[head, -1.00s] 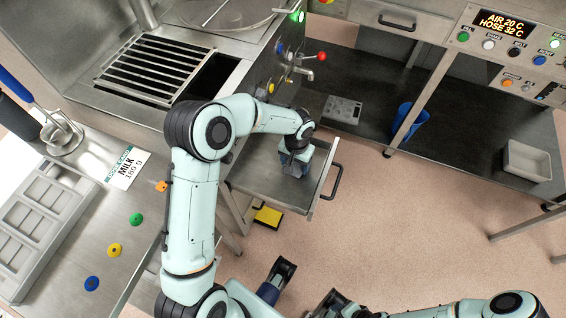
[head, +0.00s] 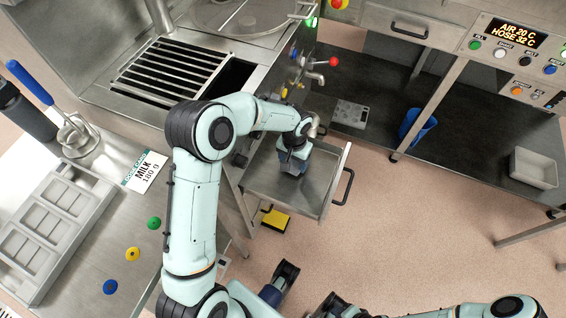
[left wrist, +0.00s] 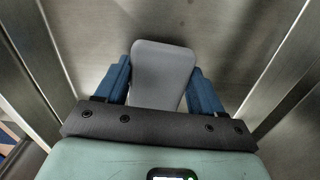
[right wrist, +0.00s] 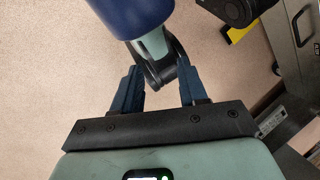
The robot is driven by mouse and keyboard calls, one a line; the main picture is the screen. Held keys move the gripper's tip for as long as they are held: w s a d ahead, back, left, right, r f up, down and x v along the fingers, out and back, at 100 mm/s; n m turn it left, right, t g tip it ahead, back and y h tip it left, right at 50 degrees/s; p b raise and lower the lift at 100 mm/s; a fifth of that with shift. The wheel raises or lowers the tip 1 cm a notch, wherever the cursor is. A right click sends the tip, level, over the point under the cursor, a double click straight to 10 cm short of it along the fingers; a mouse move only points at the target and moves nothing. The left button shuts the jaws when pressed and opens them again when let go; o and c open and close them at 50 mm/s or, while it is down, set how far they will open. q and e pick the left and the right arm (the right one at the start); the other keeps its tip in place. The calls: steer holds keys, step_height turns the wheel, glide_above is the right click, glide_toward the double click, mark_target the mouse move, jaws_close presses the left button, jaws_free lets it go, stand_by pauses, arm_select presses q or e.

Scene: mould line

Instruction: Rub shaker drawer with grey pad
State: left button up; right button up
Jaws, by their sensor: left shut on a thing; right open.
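The open steel drawer (head: 318,198) juts out below the machine in the head view, with a dark handle (head: 347,187) on its front. My left gripper (head: 293,163) is inside the drawer, pointing down, toward its back left part. In the left wrist view it is shut on the grey pad (left wrist: 164,72), which sits between the blue fingers. Bare metal drawer floor and walls surround the pad; whether the pad touches the floor I cannot tell. My right gripper (right wrist: 157,70) is open above the pink floor, with nothing gripped.
A yellow and black block (head: 275,219) sits low beneath the drawer. Taps and a red knob (head: 333,62) stand behind it. The floor right of the drawer is clear.

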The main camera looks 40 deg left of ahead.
arm_select(q)
steer(key=shift+w+d+r+p, duration=0.1)
steer(key=shift+d+r+p, duration=0.15)
steer(key=shift+r, duration=0.35)
steer(key=shift+d+r+p, duration=0.1)
steer(key=shift+r+p, duration=0.15)
steer(key=shift+r, duration=0.3)
steer(key=shift+r+p, duration=1.55)
steer(key=shift+r, duration=0.6)
arm_select(e)
steer(key=shift+g, duration=0.4)
steer(key=r, duration=0.1)
steer(key=s+r, duration=0.1)
steer(key=r, duration=0.1)
steer(key=shift+s+d+r, duration=0.3)
steer(key=shift+d, duration=0.05)
